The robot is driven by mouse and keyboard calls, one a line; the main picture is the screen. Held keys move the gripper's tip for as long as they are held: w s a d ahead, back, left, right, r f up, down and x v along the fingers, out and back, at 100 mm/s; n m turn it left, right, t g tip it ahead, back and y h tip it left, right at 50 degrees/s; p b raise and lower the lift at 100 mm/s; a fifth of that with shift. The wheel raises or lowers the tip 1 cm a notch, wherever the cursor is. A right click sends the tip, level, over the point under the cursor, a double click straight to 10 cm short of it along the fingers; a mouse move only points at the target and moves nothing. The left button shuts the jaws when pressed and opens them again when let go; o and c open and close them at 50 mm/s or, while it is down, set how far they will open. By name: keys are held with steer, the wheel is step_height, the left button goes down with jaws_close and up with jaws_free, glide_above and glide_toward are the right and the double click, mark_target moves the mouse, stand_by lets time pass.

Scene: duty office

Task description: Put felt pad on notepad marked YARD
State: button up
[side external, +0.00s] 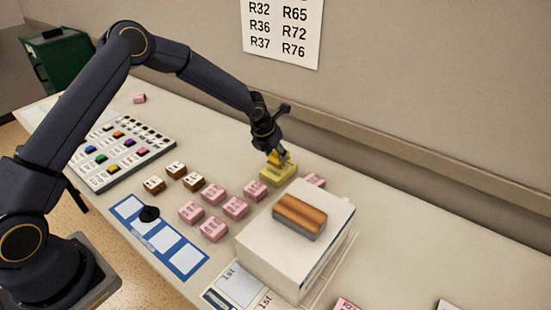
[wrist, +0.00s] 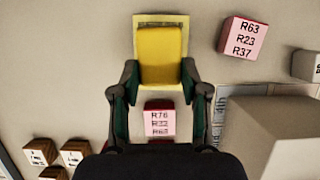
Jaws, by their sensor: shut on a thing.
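My gripper (wrist: 160,80) is shut on a small bright yellow pad (wrist: 160,58), apparently the felt pad, at the far side of the table. The held pad also shows under the gripper in the side external view (side external: 279,157). A paler yellow block (side external: 277,175), apparently a notepad, sits directly below it on the table. In the wrist view its pale edge (wrist: 160,18) shows around the held pad. It has dark marks on its front, too small to read as YARD. I cannot tell whether the two touch.
Several pink blocks (side external: 235,208) stand nearby; one (wrist: 243,38) reads R63, R23, R37. A white box (side external: 265,250) bearing a brown-topped block (side external: 299,214) stands in front. Brown-sided blocks (side external: 154,184), a button panel (side external: 122,150) and a blue-bordered strip (side external: 160,236) lie left.

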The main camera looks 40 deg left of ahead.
steer(key=shift+f, duration=1.25)
steer(key=shift+f, duration=0.15)
steer(key=o, duration=1)
steer(key=shift+o, duration=0.2)
